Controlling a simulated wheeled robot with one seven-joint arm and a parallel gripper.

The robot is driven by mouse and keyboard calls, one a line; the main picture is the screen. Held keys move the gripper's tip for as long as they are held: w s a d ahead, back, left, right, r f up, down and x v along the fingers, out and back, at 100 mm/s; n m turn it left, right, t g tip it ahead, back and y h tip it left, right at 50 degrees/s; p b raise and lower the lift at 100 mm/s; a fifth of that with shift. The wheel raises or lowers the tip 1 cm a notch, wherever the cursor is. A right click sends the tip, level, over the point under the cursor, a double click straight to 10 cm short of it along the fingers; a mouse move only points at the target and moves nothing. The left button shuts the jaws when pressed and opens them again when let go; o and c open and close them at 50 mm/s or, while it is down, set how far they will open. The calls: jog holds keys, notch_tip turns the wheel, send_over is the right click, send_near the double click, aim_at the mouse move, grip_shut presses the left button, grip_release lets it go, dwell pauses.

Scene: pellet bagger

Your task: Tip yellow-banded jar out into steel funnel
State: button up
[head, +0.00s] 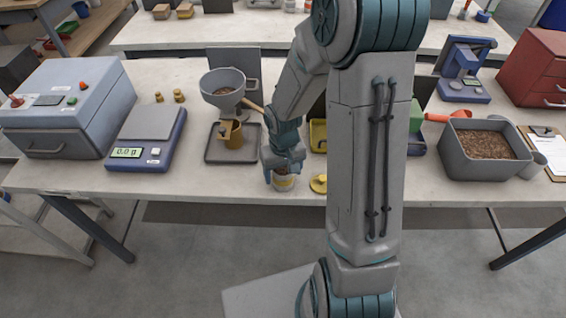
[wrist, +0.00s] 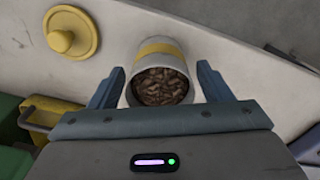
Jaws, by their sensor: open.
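The yellow-banded jar (wrist: 160,52) stands near the table's front edge, lidless and filled with brown pellets. In the head view the jar (head: 284,184) is partly hidden under my gripper (head: 282,172). In the wrist view my gripper (wrist: 160,92) is open, with one blue finger on each side of the jar and a gap showing at least on the right. The steel funnel (head: 223,82) sits on a stand above a dark tray, behind and to the left of the jar. A mustard-coloured cup (head: 231,134) stands below the funnel.
A yellow lid (head: 319,184) lies right of the jar; it also shows in the wrist view (wrist: 73,32). A scale (head: 148,137) reading 0.0 g and a grey machine (head: 72,105) stand left. A grey pellet bin (head: 484,150) stands right. The dark tray (head: 217,157) lies under the funnel.

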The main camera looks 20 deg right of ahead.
notch_tip(320, 180, up, 14)
jog(key=s+r+t, duration=0.1)
jog(key=s+r, duration=0.2)
jog(key=s, duration=0.4)
jog(key=s+r+t, duration=0.2)
jog(key=s+r, duration=0.2)
jog(key=s, duration=0.3)
jog(key=shift+m+b, duration=0.4)
jog(key=shift+b, duration=0.05)
jog(key=shift+r, duration=0.15)
dwell(1.0)
